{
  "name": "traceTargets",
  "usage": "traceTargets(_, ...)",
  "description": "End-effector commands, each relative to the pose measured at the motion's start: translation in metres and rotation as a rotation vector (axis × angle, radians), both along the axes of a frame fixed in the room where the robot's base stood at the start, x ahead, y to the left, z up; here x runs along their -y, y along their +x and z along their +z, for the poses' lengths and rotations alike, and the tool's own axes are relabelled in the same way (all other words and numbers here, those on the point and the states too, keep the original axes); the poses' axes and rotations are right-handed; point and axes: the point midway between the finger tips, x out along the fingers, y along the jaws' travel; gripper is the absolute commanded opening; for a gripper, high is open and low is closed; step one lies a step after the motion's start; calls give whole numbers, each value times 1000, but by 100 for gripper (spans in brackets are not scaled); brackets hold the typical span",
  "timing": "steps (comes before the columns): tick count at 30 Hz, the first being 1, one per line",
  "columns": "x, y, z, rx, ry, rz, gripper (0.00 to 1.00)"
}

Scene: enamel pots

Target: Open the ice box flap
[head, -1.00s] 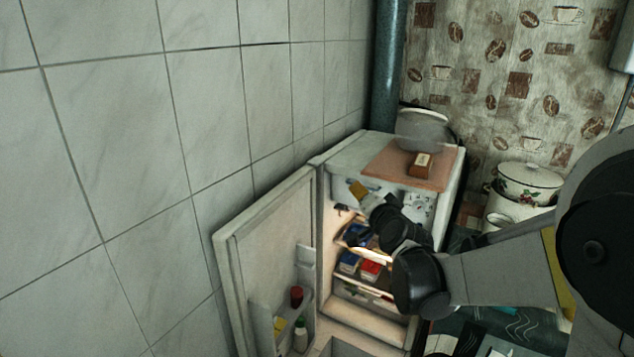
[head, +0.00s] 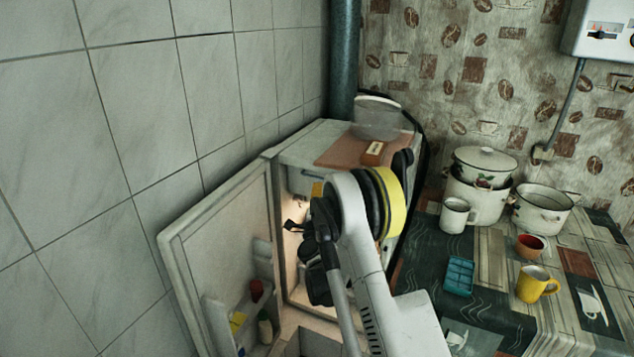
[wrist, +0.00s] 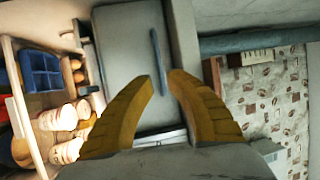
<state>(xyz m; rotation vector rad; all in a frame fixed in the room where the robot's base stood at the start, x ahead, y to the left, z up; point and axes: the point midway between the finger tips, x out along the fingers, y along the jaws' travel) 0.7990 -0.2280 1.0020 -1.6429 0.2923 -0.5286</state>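The refrigerator (head: 305,148) stands in the corner with its door (head: 225,235) wide open to the left. The ice box flap (head: 302,180) is a pale panel at the top of the interior and looks shut. In the wrist view the flap (wrist: 122,50) appears turned sideways, with a narrow blue-grey handle bar (wrist: 156,48). My gripper (wrist: 161,76) has its yellow fingers apart, one on each side of the bar's lower part in the picture. Whether they touch it is unclear. In the head view, a yellow finger (head: 317,189) shows before the flap; my arm hides much of the interior.
A brown box (head: 373,153) and a grey pot (head: 377,118) sit on the refrigerator top. The table at right holds pots (head: 478,200), a yellow mug (head: 536,284) and a blue tray (head: 459,276). Tiled wall bounds the left.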

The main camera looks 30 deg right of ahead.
Motion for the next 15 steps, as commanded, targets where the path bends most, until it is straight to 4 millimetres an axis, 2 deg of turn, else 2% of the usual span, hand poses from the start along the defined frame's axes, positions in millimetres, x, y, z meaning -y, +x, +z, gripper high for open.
traceTargets(3, 12, 21, 2, 1, 1, -1, 18)
traceTargets(7, 22, 40, 6, -1, -1, 1, 18)
traceTargets(15, 30, 55, 11, 0, 0, 1, 18)
